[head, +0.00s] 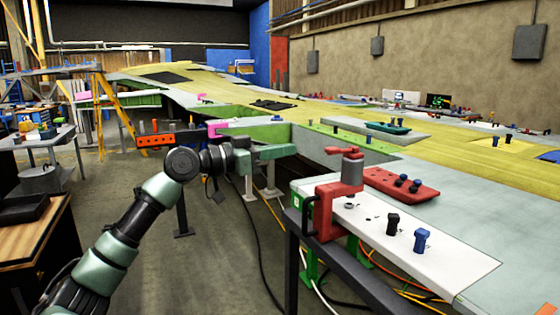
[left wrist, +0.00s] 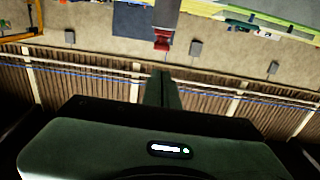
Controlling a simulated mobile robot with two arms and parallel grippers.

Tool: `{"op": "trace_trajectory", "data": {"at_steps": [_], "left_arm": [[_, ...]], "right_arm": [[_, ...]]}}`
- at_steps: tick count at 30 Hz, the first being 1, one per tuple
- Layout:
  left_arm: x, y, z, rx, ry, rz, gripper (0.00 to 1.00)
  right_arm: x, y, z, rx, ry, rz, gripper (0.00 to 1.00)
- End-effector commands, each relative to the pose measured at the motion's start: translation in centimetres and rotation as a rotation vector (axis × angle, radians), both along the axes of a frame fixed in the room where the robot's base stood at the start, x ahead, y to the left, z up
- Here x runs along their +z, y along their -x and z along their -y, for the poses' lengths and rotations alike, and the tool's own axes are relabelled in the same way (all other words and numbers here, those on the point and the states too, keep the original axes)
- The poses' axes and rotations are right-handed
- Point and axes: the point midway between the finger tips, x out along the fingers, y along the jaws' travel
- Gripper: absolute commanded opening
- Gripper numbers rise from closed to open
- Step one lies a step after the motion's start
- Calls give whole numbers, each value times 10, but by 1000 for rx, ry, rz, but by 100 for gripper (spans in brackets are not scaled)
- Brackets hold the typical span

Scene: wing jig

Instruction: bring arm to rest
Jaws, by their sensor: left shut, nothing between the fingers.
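My left arm comes in from the bottom left of the head view. Its green-grey left gripper (head: 284,151) is shut and empty, held out to the right beside the near edge of the wing jig (head: 460,200). The fingers lie in front of the jig's edge in the picture; I cannot tell how near they are to it. In the left wrist view the two fingers (left wrist: 162,90) are pressed together with nothing between them, against the wall and its pipes. My right gripper is not in view.
A red clamp-like tool (head: 350,195) stands on the jig's white plate (head: 450,262), near a black peg (head: 393,224) and a blue peg (head: 422,240). A red tray (head: 400,186) lies behind. A side table (head: 45,138) stands left. Cables cross the floor below the jig.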

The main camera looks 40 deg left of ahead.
Motion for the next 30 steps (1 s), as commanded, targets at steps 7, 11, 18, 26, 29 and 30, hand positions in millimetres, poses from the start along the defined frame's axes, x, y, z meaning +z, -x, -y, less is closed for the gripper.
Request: {"op": "trace_trajectory", "data": {"at_steps": [7, 11, 18, 26, 29, 30], "left_arm": [[-1, 8, -3, 0, 0, -1, 0], [0, 8, -3, 0, 0, 0, 0], [0, 7, -3, 0, -1, 0, 0], [-17, -1, -12, 25, 15, -25, 0], [-58, -18, -32, 84, 46, -77, 0], [-82, -25, -42, 115, 60, -109, 0]], "right_arm": [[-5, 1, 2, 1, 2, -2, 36], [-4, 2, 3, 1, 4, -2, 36], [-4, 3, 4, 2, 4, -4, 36], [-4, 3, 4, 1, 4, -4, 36], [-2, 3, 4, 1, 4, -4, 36], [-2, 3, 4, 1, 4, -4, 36]]}}
